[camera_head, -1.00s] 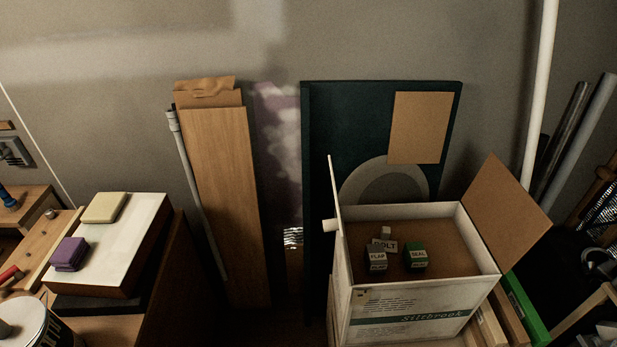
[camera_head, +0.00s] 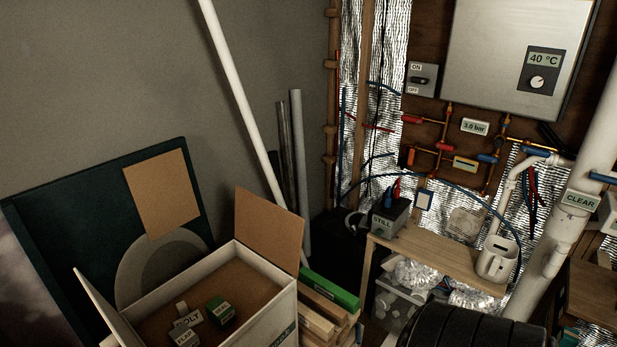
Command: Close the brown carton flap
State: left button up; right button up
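A white carton (camera_head: 257,286) with a brown inside stands open at the lower left. Its brown flap (camera_head: 268,232) stands up and leans outward from the carton's right side. A second, pale flap (camera_head: 106,305) rises at the carton's left side. Inside the carton lie a green block (camera_head: 220,311), a grey block (camera_head: 184,337) and a white piece labelled with letters (camera_head: 188,319). The lower part of the carton is cut off by the picture's bottom edge. Neither of my grippers shows.
A dark panel (camera_head: 60,215) with a tan sheet (camera_head: 162,194) leans on the wall behind the carton. A white pole (camera_head: 238,90) and grey pipes (camera_head: 299,150) stand behind the flap. A green-topped stack (camera_head: 330,287) lies right of the carton. A wooden bench (camera_head: 440,258) stands farther right.

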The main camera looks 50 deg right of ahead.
aim_at(275, 233)
jog(key=i+l+z, duration=0.1)
jog(key=z, duration=1.4)
jog(key=i+l, duration=0.05)
